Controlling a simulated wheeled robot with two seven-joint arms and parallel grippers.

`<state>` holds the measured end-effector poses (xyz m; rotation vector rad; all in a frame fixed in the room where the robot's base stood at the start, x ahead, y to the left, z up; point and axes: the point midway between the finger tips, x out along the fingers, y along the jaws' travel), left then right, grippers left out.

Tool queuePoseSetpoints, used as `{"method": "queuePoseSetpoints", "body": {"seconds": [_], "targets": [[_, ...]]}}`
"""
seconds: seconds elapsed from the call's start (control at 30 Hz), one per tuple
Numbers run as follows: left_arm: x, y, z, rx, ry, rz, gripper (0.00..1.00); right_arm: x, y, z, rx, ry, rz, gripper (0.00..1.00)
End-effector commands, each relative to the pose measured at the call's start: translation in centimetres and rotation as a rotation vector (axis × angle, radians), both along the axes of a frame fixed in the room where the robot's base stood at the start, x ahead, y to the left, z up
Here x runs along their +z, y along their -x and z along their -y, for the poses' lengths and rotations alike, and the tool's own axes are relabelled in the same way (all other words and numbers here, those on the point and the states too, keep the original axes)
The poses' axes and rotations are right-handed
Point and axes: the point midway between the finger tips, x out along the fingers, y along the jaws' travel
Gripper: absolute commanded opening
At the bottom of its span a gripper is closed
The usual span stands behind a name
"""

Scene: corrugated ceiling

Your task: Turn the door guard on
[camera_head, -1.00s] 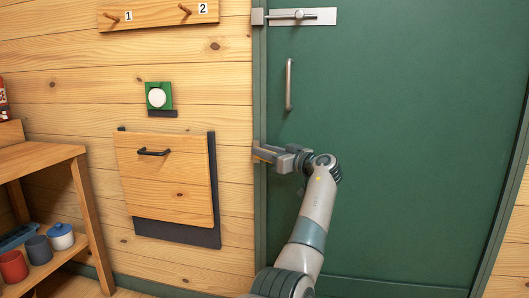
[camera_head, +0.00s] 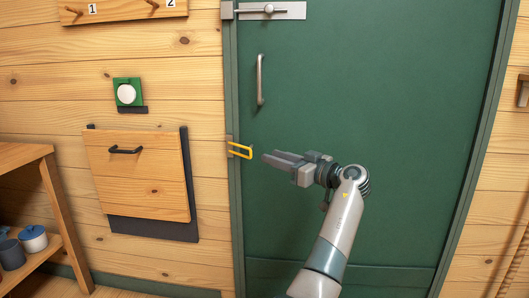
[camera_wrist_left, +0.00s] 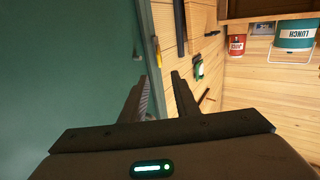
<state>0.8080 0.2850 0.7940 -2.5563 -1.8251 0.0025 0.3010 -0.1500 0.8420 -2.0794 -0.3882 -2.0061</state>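The door guard is a yellow U-shaped bar (camera_head: 240,151) at the left edge of the green door (camera_head: 390,130). Its base is on the frame side and its loop reaches rightward over the door's edge, close to a small knob. I cannot tell whether the loop is around the knob. My left gripper (camera_head: 270,157) is just right of the guard, apart from it, in front of the door. In the left wrist view its two fingers (camera_wrist_left: 159,78) are apart with nothing between them. My right gripper is not in view.
A metal slide bolt (camera_head: 269,10) and a vertical handle (camera_head: 260,80) are on the door above. Left are a green panel with a white round button (camera_head: 126,94), a wooden flap (camera_head: 137,175) and a shelf (camera_head: 55,205). The door's right side is clear.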

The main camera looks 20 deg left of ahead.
Motion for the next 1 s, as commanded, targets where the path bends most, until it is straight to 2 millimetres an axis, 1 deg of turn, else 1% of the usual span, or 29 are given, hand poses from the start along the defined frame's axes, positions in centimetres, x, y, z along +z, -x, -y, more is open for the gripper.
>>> {"method": "queuePoseSetpoints", "body": {"seconds": [0.03, 0.17, 0.47, 0.6, 0.63, 0.77, 0.83, 0.93, 1.0], "targets": [[0.1, 0.1, 0.4, 0.000, 0.000, 0.000, 0.28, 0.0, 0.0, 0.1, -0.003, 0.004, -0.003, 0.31], [0.0, 0.4, 1.0, 0.000, 0.000, 0.001, 0.28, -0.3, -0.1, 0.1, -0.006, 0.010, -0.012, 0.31], [0.0, 0.4, 1.1, 0.000, 0.000, 0.000, 0.28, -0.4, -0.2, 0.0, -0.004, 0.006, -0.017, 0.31], [-0.2, 0.3, 1.1, -0.008, -0.001, -0.002, 0.00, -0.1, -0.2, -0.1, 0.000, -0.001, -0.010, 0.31], [-0.4, 0.2, 1.0, -0.015, -0.001, -0.004, 0.00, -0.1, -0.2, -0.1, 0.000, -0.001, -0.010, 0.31], [-1.5, -0.7, 1.0, -0.087, -0.010, -0.018, 0.00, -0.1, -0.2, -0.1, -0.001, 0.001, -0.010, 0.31], [-2.6, -1.5, 1.1, -0.156, -0.020, -0.028, 0.00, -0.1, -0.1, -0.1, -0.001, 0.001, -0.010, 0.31], [-4.3, -2.7, 1.6, -0.292, -0.047, -0.036, 0.00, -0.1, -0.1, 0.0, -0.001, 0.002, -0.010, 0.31], [-5.4, -3.4, 2.5, -0.409, -0.078, -0.032, 0.00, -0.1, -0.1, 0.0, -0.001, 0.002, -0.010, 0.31]]}}
